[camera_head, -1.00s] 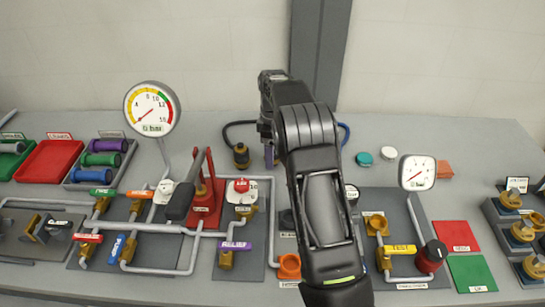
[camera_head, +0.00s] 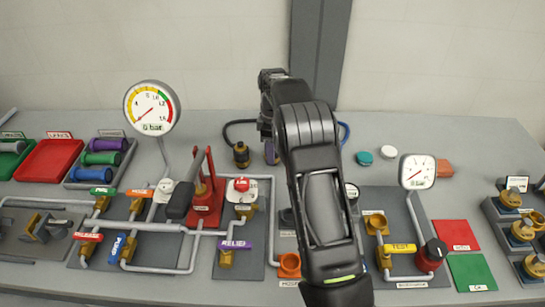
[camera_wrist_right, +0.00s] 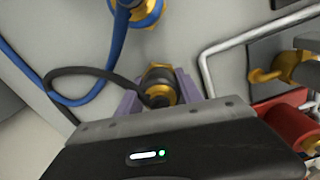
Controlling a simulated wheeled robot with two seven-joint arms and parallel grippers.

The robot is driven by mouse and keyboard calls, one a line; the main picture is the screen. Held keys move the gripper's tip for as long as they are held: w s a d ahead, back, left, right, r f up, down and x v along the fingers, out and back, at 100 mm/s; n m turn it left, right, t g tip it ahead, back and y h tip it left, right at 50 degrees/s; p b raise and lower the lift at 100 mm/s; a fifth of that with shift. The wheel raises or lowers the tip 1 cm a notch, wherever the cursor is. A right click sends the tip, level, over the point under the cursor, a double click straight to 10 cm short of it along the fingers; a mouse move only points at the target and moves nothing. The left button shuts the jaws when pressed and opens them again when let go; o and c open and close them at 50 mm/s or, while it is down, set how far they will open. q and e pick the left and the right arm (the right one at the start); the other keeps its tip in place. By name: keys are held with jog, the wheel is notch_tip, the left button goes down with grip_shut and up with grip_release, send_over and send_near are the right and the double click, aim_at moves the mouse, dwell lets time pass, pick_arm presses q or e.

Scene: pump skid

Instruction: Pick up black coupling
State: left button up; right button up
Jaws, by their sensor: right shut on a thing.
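The black coupling (camera_wrist_right: 158,88) has a dark body with a brass band and a black hose leaving it. It sits between the two purple fingers of my right gripper (camera_wrist_right: 155,96) in the right wrist view, and the fingers are shut on it. My left gripper is in neither view.
A blue-collared coupling (camera_wrist_right: 135,12) with a blue hose (camera_wrist_right: 80,98) stands close by. A black-and-brass fitting (camera_head: 241,156) is just left of my gripper. The red hand pump (camera_head: 205,200) and large gauge (camera_head: 152,108) stand further left. Bare bench lies toward the back wall.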

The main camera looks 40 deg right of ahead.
grip_shut()
notch_tip(320, 180, up, 7)
jog(key=shift+r+b, duration=0.15)
jog(key=shift+b, duration=0.4)
notch_tip(320, 180, up, 2)
jog(key=shift+p, duration=0.7)
jog(key=shift+r+p, duration=0.35)
jog(key=shift+r, duration=0.1)
jog(key=shift+f, duration=0.1)
jog(key=shift+s, duration=0.1)
